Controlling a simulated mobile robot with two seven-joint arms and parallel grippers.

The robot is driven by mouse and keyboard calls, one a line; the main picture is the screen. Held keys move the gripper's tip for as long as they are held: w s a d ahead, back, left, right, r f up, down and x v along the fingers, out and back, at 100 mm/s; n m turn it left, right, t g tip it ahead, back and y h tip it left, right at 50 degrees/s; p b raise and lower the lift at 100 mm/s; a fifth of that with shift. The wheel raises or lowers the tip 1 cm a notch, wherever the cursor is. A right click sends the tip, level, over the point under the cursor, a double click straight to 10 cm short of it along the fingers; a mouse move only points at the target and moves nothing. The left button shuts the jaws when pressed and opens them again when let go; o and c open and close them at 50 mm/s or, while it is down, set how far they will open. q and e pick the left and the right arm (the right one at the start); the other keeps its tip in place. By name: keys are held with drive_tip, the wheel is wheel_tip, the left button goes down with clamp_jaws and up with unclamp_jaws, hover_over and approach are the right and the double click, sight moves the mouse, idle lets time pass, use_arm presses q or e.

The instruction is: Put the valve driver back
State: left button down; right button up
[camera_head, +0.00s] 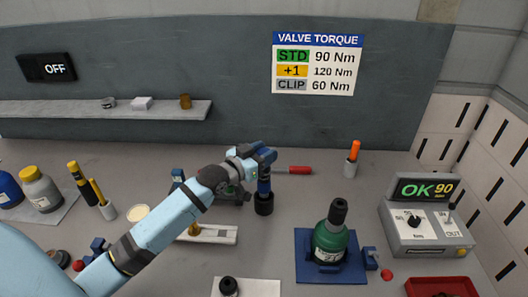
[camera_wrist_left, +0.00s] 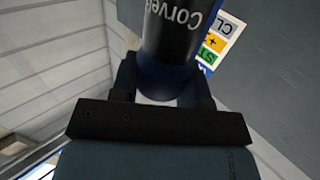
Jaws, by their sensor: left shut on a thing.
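My left gripper (camera_head: 262,155) is shut on the valve driver (camera_head: 264,188), a blue upright tool with a black lower end. In the left wrist view the driver (camera_wrist_left: 180,35) sits between the fingers as a blue and black cylinder with white lettering. I cannot tell whether its lower end touches the table. A dark stand (camera_head: 232,197) is just left of the driver, partly hidden by my arm. A green cylinder (camera_head: 331,240) with a black valve on top stands on a blue base (camera_head: 303,262) at the front right. My right gripper is not in view.
A control box (camera_head: 425,236) with a display reading OK 90 stands at right, a red tray (camera_head: 440,288) before it. An orange-handled tool (camera_head: 355,150) stands in a cup; a red handle (camera_head: 300,170) lies behind the driver. Bottles (camera_head: 40,188) are at left. A shelf (camera_head: 60,110) is on the wall.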

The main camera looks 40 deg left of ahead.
use_arm(q)
drive_tip(key=shift+f+b, duration=1.45)
drive_tip(key=shift+f, duration=1.35)
drive_tip(key=c, duration=0.6)
unclamp_jaws()
drive_tip(key=shift+o, duration=0.3)
drive_tip(key=shift+f, duration=0.15)
wheel_tip(320, 180, up, 6)
drive_tip(key=p, duration=0.6)
